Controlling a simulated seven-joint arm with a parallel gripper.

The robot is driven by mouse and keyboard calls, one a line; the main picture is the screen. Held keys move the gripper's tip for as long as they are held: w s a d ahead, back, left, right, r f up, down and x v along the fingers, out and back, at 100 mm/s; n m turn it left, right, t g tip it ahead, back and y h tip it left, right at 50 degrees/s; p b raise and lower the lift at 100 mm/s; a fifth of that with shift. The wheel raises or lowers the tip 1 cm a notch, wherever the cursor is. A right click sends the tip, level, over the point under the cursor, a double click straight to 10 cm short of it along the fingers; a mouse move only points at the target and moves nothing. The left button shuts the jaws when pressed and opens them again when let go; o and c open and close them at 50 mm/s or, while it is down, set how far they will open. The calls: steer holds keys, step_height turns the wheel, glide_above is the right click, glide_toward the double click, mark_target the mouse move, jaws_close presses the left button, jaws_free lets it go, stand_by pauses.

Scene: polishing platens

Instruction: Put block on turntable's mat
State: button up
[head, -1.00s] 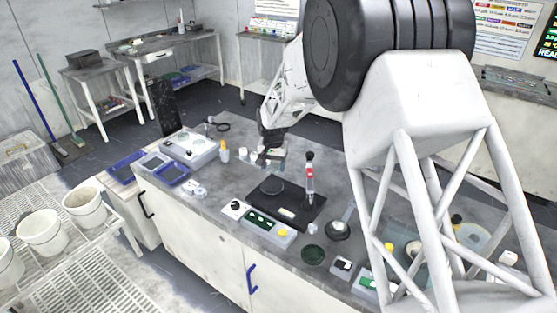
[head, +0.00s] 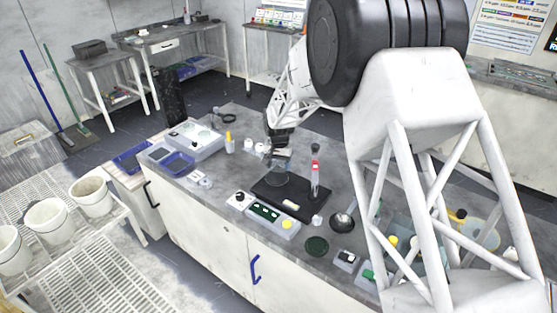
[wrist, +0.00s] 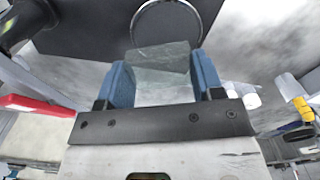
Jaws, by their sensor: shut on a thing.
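My gripper (wrist: 166,80) has blue fingers and is shut on a grey-green, glassy-looking block (wrist: 160,62) in the wrist view. In the head view my gripper (head: 279,158) is above the far left part of a black base plate (head: 300,207). The turntable's round dark mat (head: 276,179) lies there, just below the gripper. In the wrist view the turntable's mat (wrist: 168,22) shows as a dark disc with a pale ring, partly hidden by the block. I cannot tell the exact gap between block and mat.
An upright clear tube with a red band (head: 315,170) stands at the plate's right side. A control box with green buttons (head: 265,212) is in front. A yellow-capped bottle (head: 229,143) and small white pots (head: 262,147) stand behind left. A dark bowl (head: 342,222) is at right.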

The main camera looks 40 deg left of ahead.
mark_target(279, 178)
steer(key=shift+f, duration=1.65)
steer(key=shift+f, duration=0.6)
steer(key=o, duration=1.1)
steer(key=shift+o, duration=0.2)
steer(key=shift+r, duration=3.9)
